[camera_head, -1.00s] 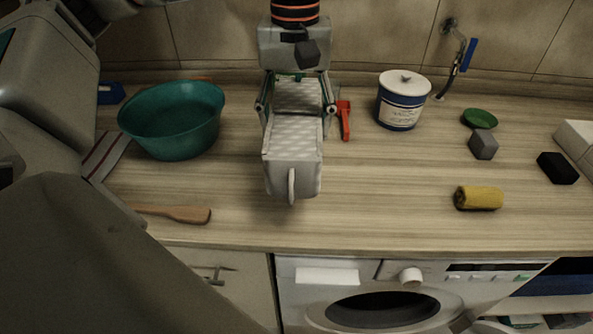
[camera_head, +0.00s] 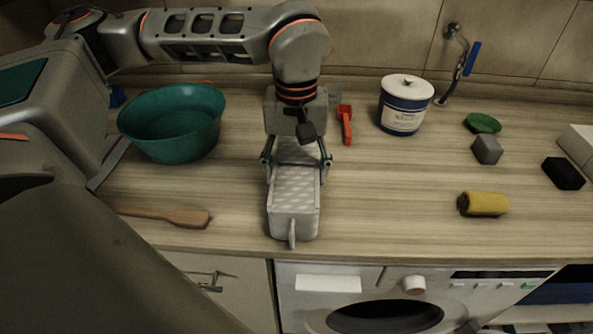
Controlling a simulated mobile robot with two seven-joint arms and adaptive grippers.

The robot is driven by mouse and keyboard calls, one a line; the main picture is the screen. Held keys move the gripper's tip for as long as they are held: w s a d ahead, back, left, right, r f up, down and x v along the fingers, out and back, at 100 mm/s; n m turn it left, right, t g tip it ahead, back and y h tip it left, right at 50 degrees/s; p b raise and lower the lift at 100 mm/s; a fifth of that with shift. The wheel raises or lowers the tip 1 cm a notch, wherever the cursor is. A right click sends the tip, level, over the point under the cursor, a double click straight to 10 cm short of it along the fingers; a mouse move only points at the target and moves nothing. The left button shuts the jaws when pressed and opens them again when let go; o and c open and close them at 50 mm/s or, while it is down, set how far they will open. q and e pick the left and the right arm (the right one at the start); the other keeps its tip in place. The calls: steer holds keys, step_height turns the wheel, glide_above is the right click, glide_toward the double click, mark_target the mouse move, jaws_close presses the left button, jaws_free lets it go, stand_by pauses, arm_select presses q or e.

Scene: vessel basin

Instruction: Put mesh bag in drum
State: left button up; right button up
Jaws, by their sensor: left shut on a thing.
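The mesh bag (camera_head: 293,210) is a pale, box-like pouch with a dotted top and a small loop at its near end. My left gripper (camera_head: 296,165) is shut on its far end, with a finger on each side. The bag is over the front part of the counter; I cannot tell whether it touches the wood. The washing machine (camera_head: 322,281) stands below the counter's front edge. Its round dark drum opening (camera_head: 385,318) shows at the bottom of the picture, below and right of the bag, partly cut off. My right gripper is not in view.
A teal basin (camera_head: 172,145) and a wooden spatula (camera_head: 175,216) are on the left. A red-handled tool (camera_head: 346,125) and a blue-white tub (camera_head: 402,115) stand behind. A yellow roll (camera_head: 484,204), grey cube (camera_head: 487,150) and black block (camera_head: 563,172) lie right.

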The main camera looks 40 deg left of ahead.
arm_select(q)
steer(key=shift+f, duration=0.15)
steer(key=o, duration=1.2)
step_height(320, 180, up, 12)
steer(key=shift+r+p, duration=0.15)
steer(key=shift+p, duration=0.55)
steer(key=shift+s, duration=0.1)
